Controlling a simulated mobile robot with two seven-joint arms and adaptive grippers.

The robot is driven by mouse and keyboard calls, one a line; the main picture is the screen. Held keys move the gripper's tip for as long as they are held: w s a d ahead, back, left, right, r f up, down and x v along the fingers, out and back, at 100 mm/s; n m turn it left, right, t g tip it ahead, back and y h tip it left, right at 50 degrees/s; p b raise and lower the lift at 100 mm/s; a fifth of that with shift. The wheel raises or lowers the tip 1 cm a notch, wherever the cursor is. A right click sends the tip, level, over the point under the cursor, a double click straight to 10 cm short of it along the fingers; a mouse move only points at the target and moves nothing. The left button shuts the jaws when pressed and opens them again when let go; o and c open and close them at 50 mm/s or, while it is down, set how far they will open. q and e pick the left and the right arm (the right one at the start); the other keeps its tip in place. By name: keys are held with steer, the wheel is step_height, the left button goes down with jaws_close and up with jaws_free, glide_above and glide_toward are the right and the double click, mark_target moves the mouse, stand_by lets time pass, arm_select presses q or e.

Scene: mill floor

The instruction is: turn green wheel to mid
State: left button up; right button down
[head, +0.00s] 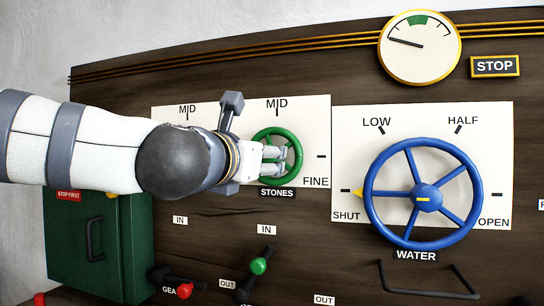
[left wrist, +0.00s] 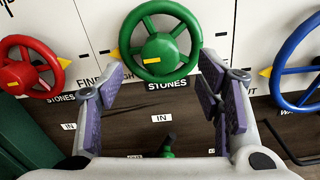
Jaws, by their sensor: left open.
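The green wheel (head: 298,161) stands on a white plate above the STONES label, with MID at its top and FINE to its right. In the left wrist view the green wheel (left wrist: 160,54) is straight ahead, and its yellow pointer (left wrist: 115,54) points left. My left gripper (head: 274,160) is in front of the wheel and covers its hub and left part in the head view. In the left wrist view its jaws (left wrist: 161,72) are open, one on each side of the wheel's lower part. I cannot tell whether they touch the rim. My right gripper is not in view.
The blue WATER wheel (head: 425,141) is close on the right, its pointer at SHUT. A red wheel (left wrist: 20,66) is on the left. Below are a green-knobbed lever (head: 258,266), a red-knobbed lever (head: 185,290) and a green box (head: 85,245). A gauge (head: 419,62) is upper right.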

arm_select(q)
steer(key=x, duration=0.8)
steer(key=shift+w+f, duration=0.15)
steer(key=shift+f, duration=0.05)
steer(key=c, duration=1.2)
